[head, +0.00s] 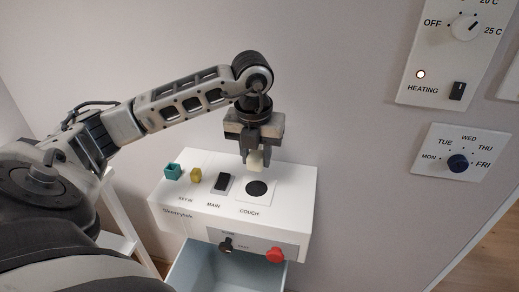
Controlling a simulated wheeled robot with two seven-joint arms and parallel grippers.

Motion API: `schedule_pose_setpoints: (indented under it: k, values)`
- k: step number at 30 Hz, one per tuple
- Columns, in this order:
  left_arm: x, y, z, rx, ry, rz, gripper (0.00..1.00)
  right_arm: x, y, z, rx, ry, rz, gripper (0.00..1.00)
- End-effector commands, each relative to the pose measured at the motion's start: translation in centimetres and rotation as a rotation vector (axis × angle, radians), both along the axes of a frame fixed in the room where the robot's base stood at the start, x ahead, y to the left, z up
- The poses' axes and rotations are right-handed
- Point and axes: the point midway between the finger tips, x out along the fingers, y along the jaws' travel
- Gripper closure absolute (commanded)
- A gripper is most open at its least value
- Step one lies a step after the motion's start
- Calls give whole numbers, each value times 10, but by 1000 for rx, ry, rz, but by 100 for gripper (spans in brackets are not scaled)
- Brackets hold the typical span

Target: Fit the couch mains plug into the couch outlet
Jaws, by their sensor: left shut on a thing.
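A white control box (304,200) shows in the middle of the head view. The couch outlet (257,188) is a round black socket on a white plate on its top, marked COUCH. My left gripper (252,160) points down just above and behind this outlet. It is shut on a small off-white plug (255,161), whose lower end looks close to the socket. Whether the plug touches the outlet I cannot tell. The plug's upper part is hidden between the fingers. My right gripper is not in view.
On the box top stand a teal holder (173,171), a yellow piece (196,175) and a black MAIN switch (223,183). A black knob (227,244) and red button (275,255) are on its front, above an open drawer (225,272). Wall panels (461,150) are at right.

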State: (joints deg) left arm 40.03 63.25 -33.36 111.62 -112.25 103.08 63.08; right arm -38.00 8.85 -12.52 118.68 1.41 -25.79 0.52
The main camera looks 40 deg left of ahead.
Motion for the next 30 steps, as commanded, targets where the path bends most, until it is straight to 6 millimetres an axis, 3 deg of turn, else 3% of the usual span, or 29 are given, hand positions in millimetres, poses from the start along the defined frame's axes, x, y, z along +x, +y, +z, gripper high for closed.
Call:
schedule_pose_setpoints:
  k: [14,30]
  values:
    - [0,0,-9,0,0,-4,88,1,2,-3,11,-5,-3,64]
    - [0,0,-55,0,0,-5,88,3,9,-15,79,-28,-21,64]
